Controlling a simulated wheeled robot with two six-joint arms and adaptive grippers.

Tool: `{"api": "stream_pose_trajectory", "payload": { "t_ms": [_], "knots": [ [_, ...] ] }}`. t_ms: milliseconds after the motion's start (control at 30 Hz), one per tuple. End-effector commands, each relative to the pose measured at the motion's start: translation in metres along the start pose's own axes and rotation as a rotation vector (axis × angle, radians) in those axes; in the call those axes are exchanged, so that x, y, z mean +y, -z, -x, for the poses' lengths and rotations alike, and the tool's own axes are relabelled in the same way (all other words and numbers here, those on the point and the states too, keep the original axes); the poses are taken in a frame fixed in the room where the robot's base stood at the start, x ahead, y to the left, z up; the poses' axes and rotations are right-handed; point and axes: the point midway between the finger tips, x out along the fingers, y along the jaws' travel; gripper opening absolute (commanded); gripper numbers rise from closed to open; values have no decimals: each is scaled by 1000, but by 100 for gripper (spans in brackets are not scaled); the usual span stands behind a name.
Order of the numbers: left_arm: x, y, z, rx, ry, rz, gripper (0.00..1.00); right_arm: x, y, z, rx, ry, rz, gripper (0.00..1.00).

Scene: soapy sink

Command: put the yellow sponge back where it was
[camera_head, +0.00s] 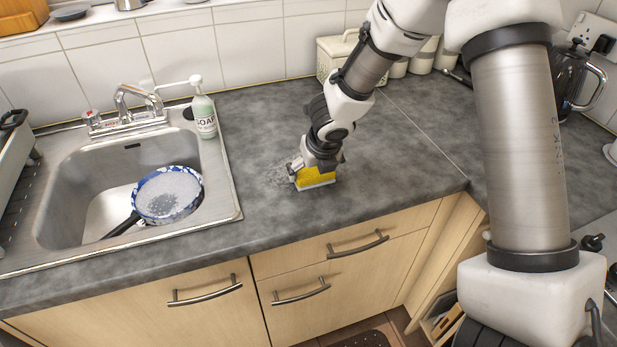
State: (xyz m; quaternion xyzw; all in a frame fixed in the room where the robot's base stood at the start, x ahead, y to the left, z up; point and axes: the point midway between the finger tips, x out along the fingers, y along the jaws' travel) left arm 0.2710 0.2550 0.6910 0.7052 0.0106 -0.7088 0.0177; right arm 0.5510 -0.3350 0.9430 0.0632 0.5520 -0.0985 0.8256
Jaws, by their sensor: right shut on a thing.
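The yellow sponge (315,179) is at the grey countertop, right of the sink, with a paler layer along its lower edge. My right gripper (317,168) is above it and shut on it, pointing down. The sponge is at or just above the counter surface; I cannot tell if it touches. Wet-looking speckles (277,172) lie on the counter just left of it. My left gripper is not in view.
The steel sink (75,190) at left holds a blue-rimmed pan (168,194) with suds. A soap bottle (204,115) and the faucet (135,105) stand behind. A cream bin (338,56) stands at the wall. The counter between sink and sponge is clear.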

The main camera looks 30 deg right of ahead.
Motion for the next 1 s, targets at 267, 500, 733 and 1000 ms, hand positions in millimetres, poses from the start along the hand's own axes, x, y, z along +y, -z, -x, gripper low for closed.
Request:
{"api": "stream_pose_trajectory", "payload": {
  "t_ms": [267,500,733,1000],
  "knots": [
    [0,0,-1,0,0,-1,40,0,2,-2,3,0,0,60],
    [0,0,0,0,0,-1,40,0,2,-1,3,0,0,100],
    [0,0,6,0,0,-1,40,0,-1,5,2,0,0,100],
    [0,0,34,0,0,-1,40,0,-4,66,0,-1,-1,100]
  ]
}}
